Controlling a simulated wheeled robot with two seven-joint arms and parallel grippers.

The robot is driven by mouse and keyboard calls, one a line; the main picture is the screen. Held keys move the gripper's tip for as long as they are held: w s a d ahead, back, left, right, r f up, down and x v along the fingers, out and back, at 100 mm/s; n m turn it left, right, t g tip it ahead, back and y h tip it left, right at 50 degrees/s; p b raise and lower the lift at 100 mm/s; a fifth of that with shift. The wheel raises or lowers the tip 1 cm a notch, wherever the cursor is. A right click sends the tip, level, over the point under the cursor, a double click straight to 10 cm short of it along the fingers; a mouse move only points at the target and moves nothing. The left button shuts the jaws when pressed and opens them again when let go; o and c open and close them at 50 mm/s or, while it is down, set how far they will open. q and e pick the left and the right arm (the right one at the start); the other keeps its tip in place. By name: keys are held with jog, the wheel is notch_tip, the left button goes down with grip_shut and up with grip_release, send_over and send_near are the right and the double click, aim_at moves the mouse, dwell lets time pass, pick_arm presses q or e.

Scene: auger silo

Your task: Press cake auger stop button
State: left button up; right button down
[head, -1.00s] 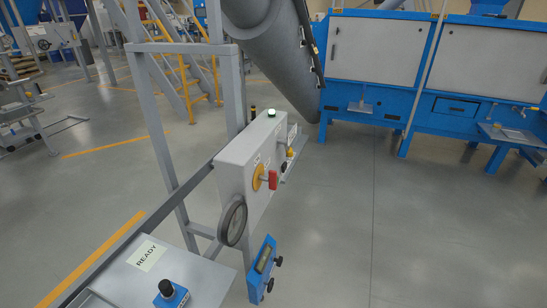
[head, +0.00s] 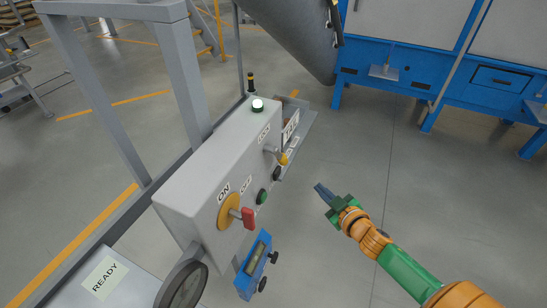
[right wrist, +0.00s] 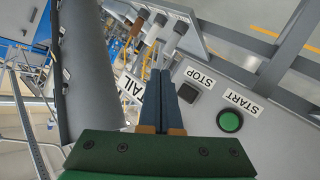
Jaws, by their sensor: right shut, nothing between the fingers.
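The grey control box (head: 215,165) stands left of centre in the head view. Its black stop button (head: 277,173) sits beyond the green start button (head: 262,197). In the right wrist view the black button (right wrist: 188,92) is beside a STOP label, and the green button (right wrist: 230,121) is beside a START label. My right gripper (head: 319,187) is shut and empty, in front of the panel with a gap to it in the head view. In the right wrist view its fingertips (right wrist: 160,74) show just left of the black button. My left gripper is out of view.
A red handle (head: 248,218) on a yellow disc and a yellow-knobbed lever (head: 283,158) stick out from the panel. A blue display unit (head: 254,264) hangs below. Several levers (right wrist: 155,27) show beyond the fingertips. The floor right of the box is open.

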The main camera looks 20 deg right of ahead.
aim_at(277, 173)
jog(key=w+a+r+b, duration=0.1)
jog(key=w+a, duration=0.5)
jog(key=w, duration=0.1)
jog(key=shift+b, duration=0.35)
jog(key=shift+a, duration=0.15)
dwell(2.1)
jog(key=shift+w+a, duration=0.25)
